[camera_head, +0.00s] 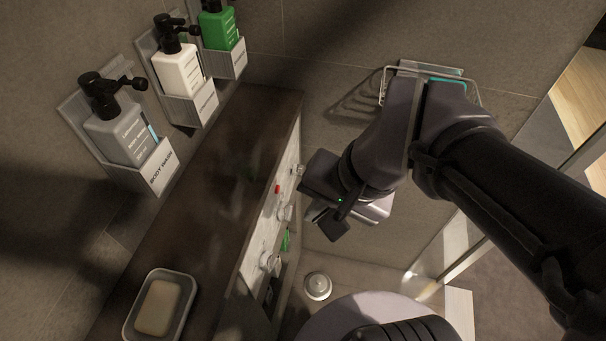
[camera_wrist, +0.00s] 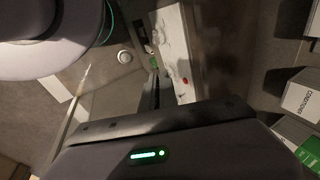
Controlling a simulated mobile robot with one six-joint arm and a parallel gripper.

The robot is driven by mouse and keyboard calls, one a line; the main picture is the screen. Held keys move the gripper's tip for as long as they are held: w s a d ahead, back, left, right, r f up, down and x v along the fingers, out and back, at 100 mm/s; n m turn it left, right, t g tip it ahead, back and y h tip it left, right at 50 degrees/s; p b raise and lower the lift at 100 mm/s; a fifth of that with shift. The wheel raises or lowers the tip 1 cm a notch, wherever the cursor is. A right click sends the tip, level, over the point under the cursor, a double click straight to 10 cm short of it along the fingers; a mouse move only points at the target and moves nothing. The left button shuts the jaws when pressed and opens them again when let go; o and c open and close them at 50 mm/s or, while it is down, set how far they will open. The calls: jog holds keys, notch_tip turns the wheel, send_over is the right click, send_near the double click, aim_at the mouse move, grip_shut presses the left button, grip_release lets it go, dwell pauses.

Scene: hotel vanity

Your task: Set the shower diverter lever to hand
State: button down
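A pale shower control panel (camera_head: 262,225) is set in the side of the dark ledge, seen at a steep angle. It carries several light knobs or levers, including a middle one (camera_head: 285,212) and a nearer one (camera_head: 268,262), a red mark (camera_head: 277,188) and a green patch (camera_head: 285,240). I cannot tell which is the diverter lever or its setting. My gripper (camera_head: 325,222) is just right of the panel. In the wrist view the panel (camera_wrist: 183,55) lies beyond my dark fingers (camera_wrist: 153,92), which look close together; their opening is unclear. Nothing is visibly held.
Body wash (camera_head: 122,135), a white bottle (camera_head: 180,72) and a green bottle (camera_head: 222,28) hang in wall holders above the ledge. A soap dish (camera_head: 183,305) sits on the ledge's near end. A wire rack (camera_head: 383,88) is on the back wall. A round drain (camera_head: 317,286) is below.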

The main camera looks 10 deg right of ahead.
aim_at(297, 170)
jog(key=w+d+f+m+t+y, duration=0.3)
jog(key=w+f+m+y, duration=0.1)
jog(key=f+m, duration=0.5)
jog(key=w+d+f+m+t+y+b, duration=0.1)
jog(key=w+d+f+m+t+y, duration=0.2)
jog(key=f+m, duration=0.7)
jog(key=w+d+f+m+t+y, duration=0.3)
jog(key=w+d+f+m+y, duration=0.1)
jog(key=w+f+m, duration=0.3)
notch_tip(297, 170, down, 2)
jog(key=m+y, duration=0.1)
jog(key=m, duration=0.2)
jog(key=shift+f+b, duration=0.15)
jog(key=shift+b, duration=0.25)
jog(key=b+x, duration=0.2)
jog(key=x, duration=0.7)
jog(key=shift+w+a, duration=0.2)
jog(key=shift+a, duration=0.15)
jog(key=w+r, duration=0.1)
jog(key=w+d+r+b, duration=0.1)
jog(key=w+r, duration=0.1)
jog(key=shift+d, duration=0.15)
jog(key=shift+r, duration=0.1)
jog(key=shift+m, duration=0.3)
